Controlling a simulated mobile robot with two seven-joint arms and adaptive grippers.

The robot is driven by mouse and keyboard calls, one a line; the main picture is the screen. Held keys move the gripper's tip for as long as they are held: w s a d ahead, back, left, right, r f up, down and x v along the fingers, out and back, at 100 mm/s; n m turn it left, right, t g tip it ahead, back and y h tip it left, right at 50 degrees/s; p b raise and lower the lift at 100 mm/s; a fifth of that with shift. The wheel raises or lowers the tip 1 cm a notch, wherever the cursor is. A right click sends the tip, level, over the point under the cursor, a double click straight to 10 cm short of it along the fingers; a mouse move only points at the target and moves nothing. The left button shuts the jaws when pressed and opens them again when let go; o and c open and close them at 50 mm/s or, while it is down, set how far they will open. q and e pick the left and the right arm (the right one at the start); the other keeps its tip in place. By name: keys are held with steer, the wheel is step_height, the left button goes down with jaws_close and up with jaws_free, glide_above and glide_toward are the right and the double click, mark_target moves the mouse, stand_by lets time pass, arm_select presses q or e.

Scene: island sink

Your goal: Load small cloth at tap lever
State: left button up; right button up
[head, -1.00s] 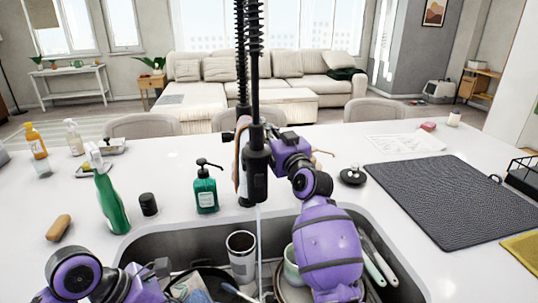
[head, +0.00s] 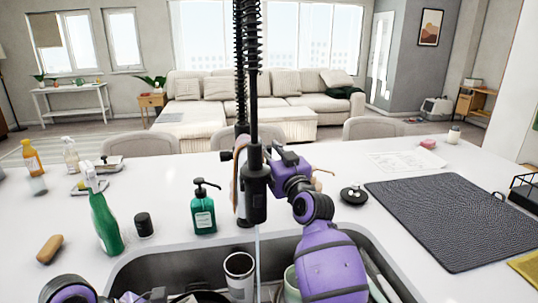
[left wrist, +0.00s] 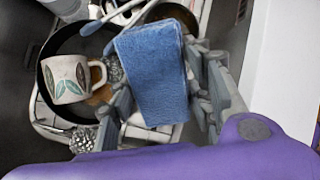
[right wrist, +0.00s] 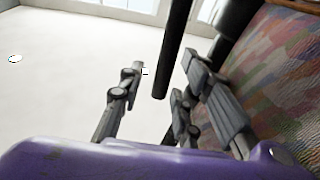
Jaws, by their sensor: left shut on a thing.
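The black tap (head: 256,185) stands at the sink's far edge, with a thin stream of water below it. My right gripper (head: 282,160) is beside and partly behind the tap head. In the right wrist view its fingers (right wrist: 155,105) are apart, with a dark rod (right wrist: 175,50) showing between them. I cannot tell whether the rod is the tap lever or whether they touch it. The blue small cloth (left wrist: 155,75) is folded between the fingers of my left gripper (left wrist: 160,95), over the sink. In the head view the left gripper is mostly cut off at the bottom.
A mug (left wrist: 68,80) sits in a black pan (left wrist: 55,110) below the cloth. A metal cup (head: 239,272) stands in the sink (head: 135,272). A green soap bottle (head: 203,212) stands left of the tap. A patchwork surface (right wrist: 285,70) is close beside the right gripper.

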step_height(320, 180, up, 10)
steer(key=shift+f, duration=0.2)
arm_select(q)
steer(key=shift+w, duration=0.1)
stand_by(0.6)
